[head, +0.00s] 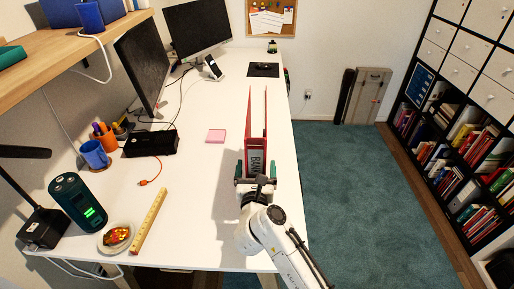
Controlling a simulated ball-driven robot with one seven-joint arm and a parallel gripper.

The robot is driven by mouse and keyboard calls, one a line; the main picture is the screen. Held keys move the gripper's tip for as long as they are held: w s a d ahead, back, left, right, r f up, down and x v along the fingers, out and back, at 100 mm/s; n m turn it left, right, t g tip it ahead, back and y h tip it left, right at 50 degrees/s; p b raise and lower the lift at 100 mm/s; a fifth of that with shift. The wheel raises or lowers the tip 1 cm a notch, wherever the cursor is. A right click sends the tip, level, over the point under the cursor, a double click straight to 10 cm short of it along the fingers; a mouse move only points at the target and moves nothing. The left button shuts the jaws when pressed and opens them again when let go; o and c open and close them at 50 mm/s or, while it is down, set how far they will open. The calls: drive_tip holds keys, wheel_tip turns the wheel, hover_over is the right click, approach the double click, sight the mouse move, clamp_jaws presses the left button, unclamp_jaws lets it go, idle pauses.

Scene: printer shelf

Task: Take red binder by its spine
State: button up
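The red binder (249,125) stands upright near the right side of the white desk, with its spine facing me. My gripper (256,173) is at the lower part of the spine, with one green-tipped finger on each side. The fingers are spread about as wide as the spine. I cannot tell whether they press on it or stand just clear. My gripper hides the bottom of the spine.
A pink note pad (216,136) lies left of the binder. A yellow ruler (149,221), a bowl (116,238) and a dark green speaker-like cylinder (77,201) are at the front left. The white desk is clear around the binder. Its right edge is close.

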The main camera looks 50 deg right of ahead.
drive_tip(key=shift+w+d, duration=0.2)
drive_tip(key=shift+c, duration=0.3)
clamp_jaws()
drive_tip(key=shift+r, duration=0.2)
idle(0.4)
